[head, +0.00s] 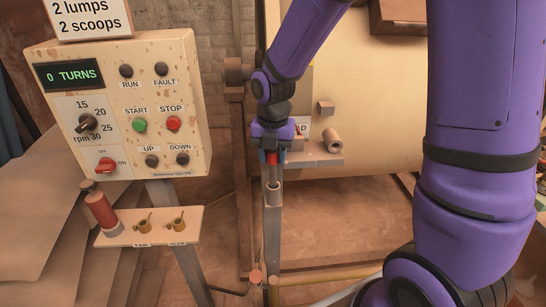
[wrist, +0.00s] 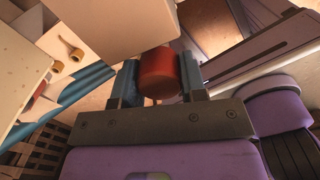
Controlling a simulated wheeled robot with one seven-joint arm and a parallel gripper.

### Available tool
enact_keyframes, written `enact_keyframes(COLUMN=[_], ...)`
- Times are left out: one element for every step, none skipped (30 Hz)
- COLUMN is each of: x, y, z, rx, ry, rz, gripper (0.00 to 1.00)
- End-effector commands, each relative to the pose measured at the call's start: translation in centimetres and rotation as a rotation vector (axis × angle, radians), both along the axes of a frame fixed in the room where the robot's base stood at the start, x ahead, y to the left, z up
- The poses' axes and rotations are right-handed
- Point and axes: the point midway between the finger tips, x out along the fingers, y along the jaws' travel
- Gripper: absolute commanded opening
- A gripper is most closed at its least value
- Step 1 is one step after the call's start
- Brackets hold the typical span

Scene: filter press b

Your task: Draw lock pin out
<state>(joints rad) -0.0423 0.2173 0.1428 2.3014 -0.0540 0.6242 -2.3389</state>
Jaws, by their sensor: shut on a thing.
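The lock pin's red head (head: 271,158) shows between the blue fingers of my gripper (head: 271,156) in the head view. In the wrist view the red head (wrist: 158,74) is a short rounded cylinder. The blue fingertips of my gripper (wrist: 159,84) are shut on its two sides. The pin's shank cannot be made out. A grey upright post with a small tube-like socket (head: 273,192) stands just below the gripper in the head view. I cannot tell whether the pin reaches into it.
The large cream drum (head: 375,110) is close behind the gripper. A bracket with a short tube (head: 332,140) sits right of it. The control panel (head: 120,105) reads 0 TURNS. Below it, a small shelf (head: 150,228) holds a red-brown cylinder (head: 100,210) and two small scoops.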

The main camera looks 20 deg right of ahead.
Motion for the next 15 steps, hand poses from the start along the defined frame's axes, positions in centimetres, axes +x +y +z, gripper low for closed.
enact_keyframes(x=[0.0,0.0,0.0,0.0,0.0,0.0,0.0,0.0,0.0,0.0,0.0,0.0,0.0,0.0,0.0], y=[0.0,0.0,0.0,0.0,0.0,0.0,0.0,0.0,0.0,0.0,0.0,0.0,0.0,0.0,0.0], z=[0.2,0.3,0.5,0.6,0.7,0.8,0.9,1.0,1.2,1.2,1.3,1.5,1.6,1.7,1.8], rx=[0.0,0.0,0.0,0.0,0.0,0.0,0.0,0.0,0.0,0.0,0.0,0.0,-0.001,0.0,0.0], ry=[-0.001,-0.001,-0.001,-0.001,-0.001,-0.001,-0.001,-0.001,-0.001,-0.001,-0.001,-0.001,-0.001,0.0,0.0], rz=[0.0,0.0,0.0,0.0,0.0,0.0,0.0,-0.001,-0.001,-0.001,-0.001,-0.001,-0.001,-0.001,-0.001], gripper=[0.03,0.03,0.03,0.03,0.03,0.03,0.03,0.03,0.04,0.04,0.04,0.04,0.04,0.04,0.04])
